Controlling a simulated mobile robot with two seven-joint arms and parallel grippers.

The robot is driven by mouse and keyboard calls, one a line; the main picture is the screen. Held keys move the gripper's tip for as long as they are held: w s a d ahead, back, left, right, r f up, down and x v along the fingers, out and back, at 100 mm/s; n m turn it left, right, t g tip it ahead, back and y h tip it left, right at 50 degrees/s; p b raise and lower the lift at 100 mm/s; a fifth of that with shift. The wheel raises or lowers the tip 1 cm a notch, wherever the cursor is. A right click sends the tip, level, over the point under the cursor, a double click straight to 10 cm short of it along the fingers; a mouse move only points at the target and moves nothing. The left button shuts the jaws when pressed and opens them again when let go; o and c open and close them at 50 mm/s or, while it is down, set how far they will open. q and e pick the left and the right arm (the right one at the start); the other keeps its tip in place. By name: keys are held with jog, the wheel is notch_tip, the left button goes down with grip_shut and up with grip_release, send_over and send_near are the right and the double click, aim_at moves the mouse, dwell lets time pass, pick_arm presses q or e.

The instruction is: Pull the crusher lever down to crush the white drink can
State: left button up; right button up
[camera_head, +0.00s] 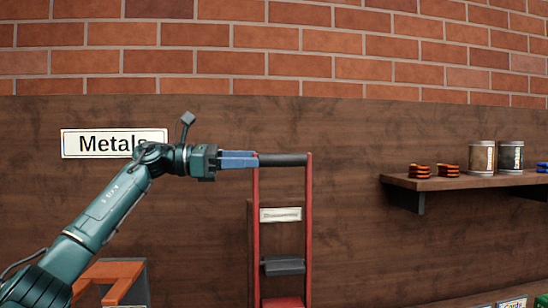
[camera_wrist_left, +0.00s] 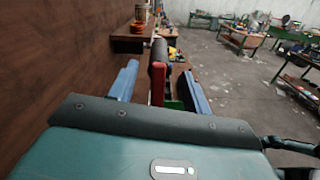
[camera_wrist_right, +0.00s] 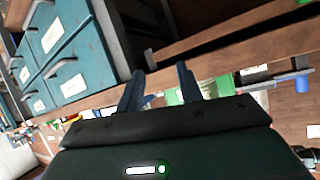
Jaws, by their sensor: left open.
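The crusher is a tall red frame (camera_head: 256,230) against the wooden wall in the head view. Its lever has a dark cylindrical handle (camera_head: 284,160) across the top, in the raised position. My left gripper (camera_head: 254,160) is at the handle's left end. In the left wrist view the handle (camera_wrist_left: 158,66) lies between the two blue fingers of my left gripper (camera_wrist_left: 160,88), which are apart with gaps on both sides. My right gripper (camera_wrist_right: 159,70) shows only in the right wrist view, fingers apart and empty. The white drink can is not visible.
A wooden shelf (camera_head: 465,184) on the right holds tins (camera_head: 482,158) and orange-and-black items (camera_head: 420,171). A "Metals" sign (camera_head: 95,143) hangs behind my left arm. An orange-rimmed bin (camera_head: 110,272) stands lower left. Blue drawers (camera_wrist_right: 65,55) are close to my right gripper.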

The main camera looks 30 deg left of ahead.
aim_at(274, 159)
pick_arm(q)
jog(key=x, duration=0.6)
jog(key=shift+w+d+p, duration=0.2)
jog(key=shift+p, duration=0.2)
grip_shut()
